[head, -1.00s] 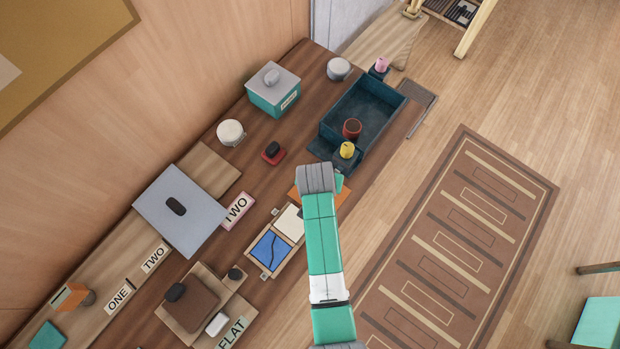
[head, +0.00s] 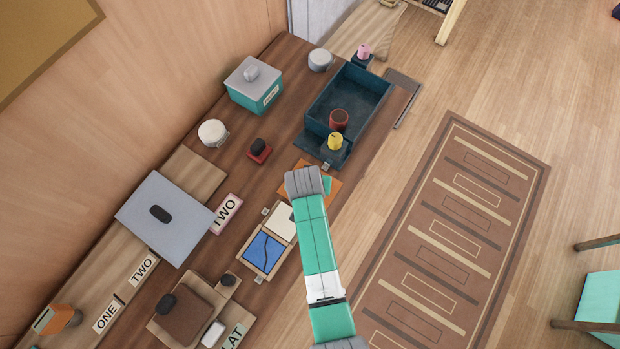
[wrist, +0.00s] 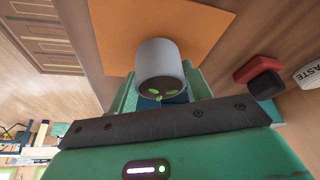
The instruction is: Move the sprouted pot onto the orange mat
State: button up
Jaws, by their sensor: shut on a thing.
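In the wrist view my gripper (wrist: 160,92) is shut on the sprouted pot (wrist: 158,58), a pale grey-white pot with dark soil and small green sprouts facing the camera. The orange mat (wrist: 205,22) lies beneath and beyond the pot; I cannot tell whether the pot's base touches it. In the head view the orange mat (head: 333,196) is partly covered by my arm. One green finger of my gripper (head: 326,185) shows there over the mat, and the pot is hidden.
A red block with a black top (head: 259,150) and a blue-and-white panel (head: 264,253) are left of the mat.

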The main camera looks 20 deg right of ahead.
jog(key=shift+f+b, duration=0.3)
jog(key=shift+f, duration=0.15)
dwell(0.5)
jog(key=o, duration=1.3)
jog(key=shift+c, duration=0.2)
jog(key=v, duration=0.7)
jog(key=shift+s+r+p, duration=0.15)
jog(key=shift+r+p, duration=0.2)
jog(key=shift+p, duration=0.1)
jog(key=shift+a, duration=0.1)
